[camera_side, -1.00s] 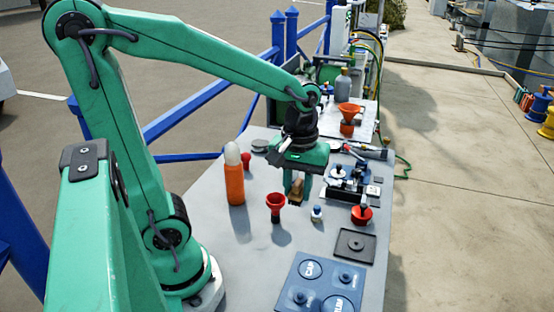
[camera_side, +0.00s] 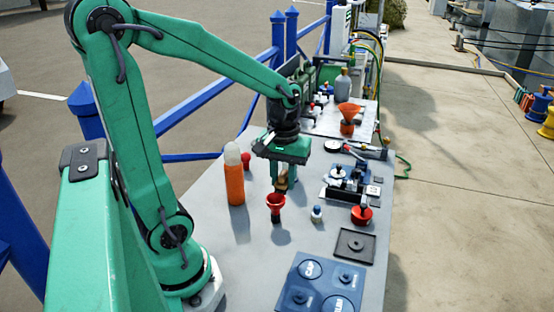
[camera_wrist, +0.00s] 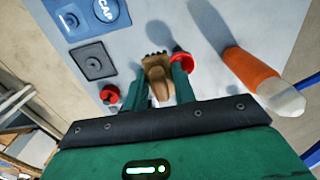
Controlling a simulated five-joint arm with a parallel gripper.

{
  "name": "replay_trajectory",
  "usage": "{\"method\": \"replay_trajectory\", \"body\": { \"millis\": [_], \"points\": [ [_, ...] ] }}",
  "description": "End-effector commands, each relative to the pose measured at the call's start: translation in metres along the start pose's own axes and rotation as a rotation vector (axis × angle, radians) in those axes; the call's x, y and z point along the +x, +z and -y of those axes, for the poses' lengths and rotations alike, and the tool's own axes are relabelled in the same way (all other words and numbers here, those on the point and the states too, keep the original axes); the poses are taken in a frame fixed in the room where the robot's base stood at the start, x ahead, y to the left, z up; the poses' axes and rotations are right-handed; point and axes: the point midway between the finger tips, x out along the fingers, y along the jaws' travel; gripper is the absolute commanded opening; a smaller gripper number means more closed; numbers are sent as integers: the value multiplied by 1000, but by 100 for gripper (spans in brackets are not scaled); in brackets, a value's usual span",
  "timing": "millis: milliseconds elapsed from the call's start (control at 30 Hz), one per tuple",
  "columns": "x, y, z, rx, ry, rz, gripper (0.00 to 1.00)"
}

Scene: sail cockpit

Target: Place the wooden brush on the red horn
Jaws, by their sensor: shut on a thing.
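My gripper (camera_side: 281,181) is shut on the wooden brush (camera_side: 282,178) and holds it above the table. In the wrist view the brush (camera_wrist: 158,80) sits between the two green fingers of my gripper (camera_wrist: 165,85), with its dark bristles pointing away from the palm. The red horn (camera_side: 275,204) stands upright on the table with its wide mouth up. In the side view the brush is just above and slightly right of the horn's mouth. In the wrist view the horn (camera_wrist: 180,54) shows beside the right finger, partly hidden by it.
An orange bottle (camera_side: 235,184) with a pale cap stands left of the horn. A small white-and-blue bottle (camera_side: 316,214) stands to its right. A red knob-like piece (camera_side: 361,214), a dark square plate (camera_side: 354,245) and a blue panel (camera_side: 320,283) lie further right and nearer.

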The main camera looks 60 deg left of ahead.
Motion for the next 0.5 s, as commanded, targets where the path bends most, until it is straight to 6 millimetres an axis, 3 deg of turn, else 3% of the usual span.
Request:
{"method": "replay_trajectory", "body": {
  "millis": [300, 500],
  "points": [
    [27, -35, 28, -3, -1, 3, 4],
    [34, -44, 35, 0, 0, 1, 4]
  ]
}}
